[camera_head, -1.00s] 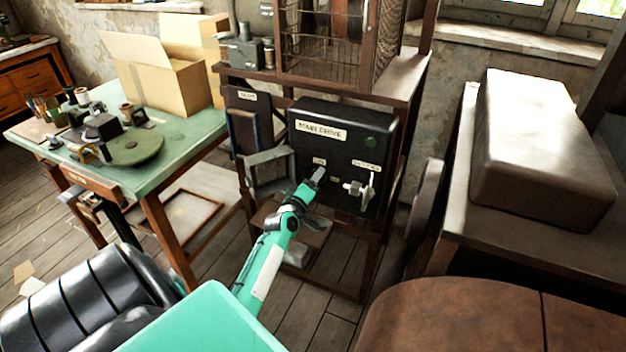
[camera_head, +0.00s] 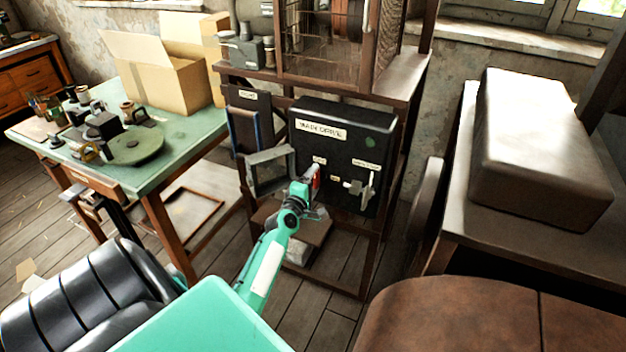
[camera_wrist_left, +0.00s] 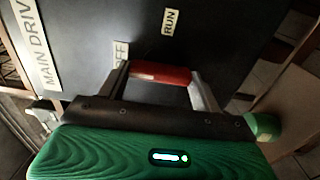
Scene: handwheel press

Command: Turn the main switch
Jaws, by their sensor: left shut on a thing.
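The black main drive box (camera_head: 350,145) hangs on the brown frame, with a "MAIN DRIVE" label. The red switch handle (camera_head: 316,177) stands out from its front, at the lower left. In the left wrist view the red handle (camera_wrist_left: 160,73) lies between the two grey fingers of my left gripper (camera_head: 313,188), which is shut on it. "OFF" and "RUN" labels show on the panel behind it; a finger partly covers "OFF". The handle's base is hidden. A second, metal handle (camera_head: 365,187) sits to the right on the box, apart from my gripper. My right gripper is not in view.
An open grey metal frame (camera_head: 270,171) stands just left of the box. A green-topped workbench (camera_head: 180,140) with cardboard boxes and small parts is at the left. A bench with a big grey block (camera_head: 545,150) is at the right.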

